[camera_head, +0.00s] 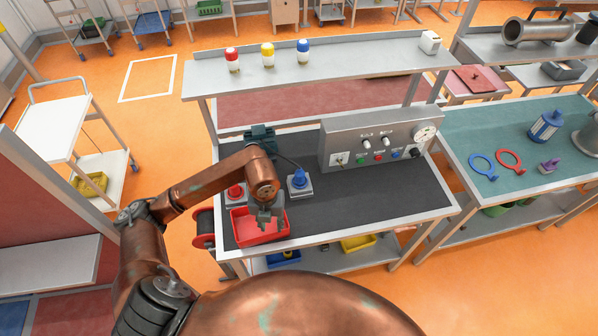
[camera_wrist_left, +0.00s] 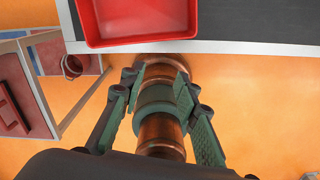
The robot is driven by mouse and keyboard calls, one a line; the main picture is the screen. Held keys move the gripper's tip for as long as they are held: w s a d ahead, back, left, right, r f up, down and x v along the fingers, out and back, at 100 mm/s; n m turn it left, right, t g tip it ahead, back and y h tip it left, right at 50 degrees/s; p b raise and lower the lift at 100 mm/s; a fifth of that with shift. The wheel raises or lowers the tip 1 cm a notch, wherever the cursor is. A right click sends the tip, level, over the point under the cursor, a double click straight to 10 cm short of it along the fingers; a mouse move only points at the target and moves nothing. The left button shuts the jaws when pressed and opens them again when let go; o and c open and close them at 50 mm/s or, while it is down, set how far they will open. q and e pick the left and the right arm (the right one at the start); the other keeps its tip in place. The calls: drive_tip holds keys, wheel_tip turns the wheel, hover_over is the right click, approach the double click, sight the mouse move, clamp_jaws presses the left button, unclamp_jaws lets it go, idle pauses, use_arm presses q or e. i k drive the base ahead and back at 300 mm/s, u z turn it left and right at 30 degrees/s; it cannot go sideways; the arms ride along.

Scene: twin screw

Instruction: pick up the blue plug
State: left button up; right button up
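The blue plug (camera_head: 299,177) stands upright on a small pale block on the dark mat of the workbench, to the right of my left arm. My left gripper (camera_head: 264,222) points down over the red tray (camera_head: 240,238), left of and nearer than the blue plug. In the left wrist view my left gripper (camera_wrist_left: 160,85) has its two green fingers spread apart, with nothing held. The red tray (camera_wrist_left: 138,42) shows there too, at the top; the blue plug does not. My right gripper is not in view.
A red plug (camera_head: 235,192) on a similar block is partly behind my left arm. A grey control panel (camera_head: 375,139) stands at the back right of the bench. A shelf (camera_head: 330,62) above holds red, yellow and blue-capped jars. The mat right of the blue plug is clear.

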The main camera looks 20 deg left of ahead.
sight(299, 174)
drive_tip(key=i, duration=0.9)
